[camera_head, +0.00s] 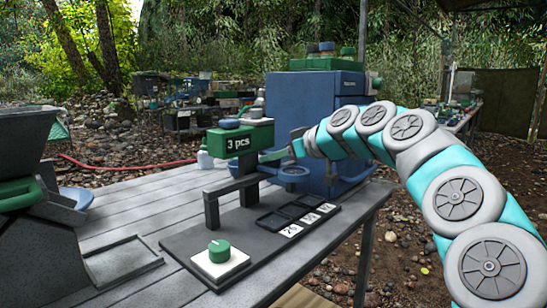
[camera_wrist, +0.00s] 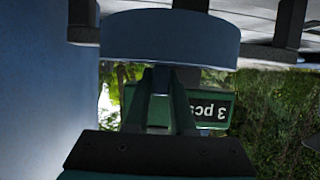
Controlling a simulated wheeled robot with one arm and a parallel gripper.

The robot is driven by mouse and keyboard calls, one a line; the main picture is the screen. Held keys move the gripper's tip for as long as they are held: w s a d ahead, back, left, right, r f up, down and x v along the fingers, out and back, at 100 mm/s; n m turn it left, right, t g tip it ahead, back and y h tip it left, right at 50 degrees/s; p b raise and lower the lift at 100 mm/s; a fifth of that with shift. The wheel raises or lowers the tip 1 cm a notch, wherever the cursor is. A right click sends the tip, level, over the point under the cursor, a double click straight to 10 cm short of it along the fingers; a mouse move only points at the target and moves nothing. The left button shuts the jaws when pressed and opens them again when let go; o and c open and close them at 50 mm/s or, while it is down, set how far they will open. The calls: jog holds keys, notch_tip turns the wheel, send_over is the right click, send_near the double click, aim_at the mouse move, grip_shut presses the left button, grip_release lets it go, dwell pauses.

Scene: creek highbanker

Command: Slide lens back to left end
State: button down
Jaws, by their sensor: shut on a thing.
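The lens (camera_head: 293,171) is a round blue-grey ring at the right end of the dark rail (camera_head: 238,184), over the far side of the dark base board. In the wrist view the lens (camera_wrist: 170,38) shows edge-on as a wide blue disc across the top. My gripper (camera_wrist: 166,82) is shut there, its two green fingers reaching to the lens's near side; the exact grip point is partly hidden. In the head view my gripper (camera_head: 276,155) is small and partly hidden beside the green box (camera_head: 240,141) marked "3 pcs".
A green knob (camera_head: 219,250) on a white block stands at the board's front. A black compartment tray (camera_head: 291,217) with picture cards lies right of the rail. A blue cabinet (camera_head: 315,110) rises close behind the lens.

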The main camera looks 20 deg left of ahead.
dwell(0.3)
jog(key=s+a+b, duration=0.1)
jog(key=s+a, duration=0.1)
jog(key=s, duration=0.4)
jog(key=s+a+b, duration=0.1)
jog(key=s+a, duration=0.2)
jog(key=s, duration=0.4)
jog(key=shift+a, duration=0.25)
jog(key=shift+s, duration=0.15)
jog(key=c, duration=0.8)
grip_release()
jog(key=shift+s, duration=0.1)
jog(key=shift+o, duration=0.2)
jog(key=v, duration=0.7)
jog(key=shift+d, duration=0.3)
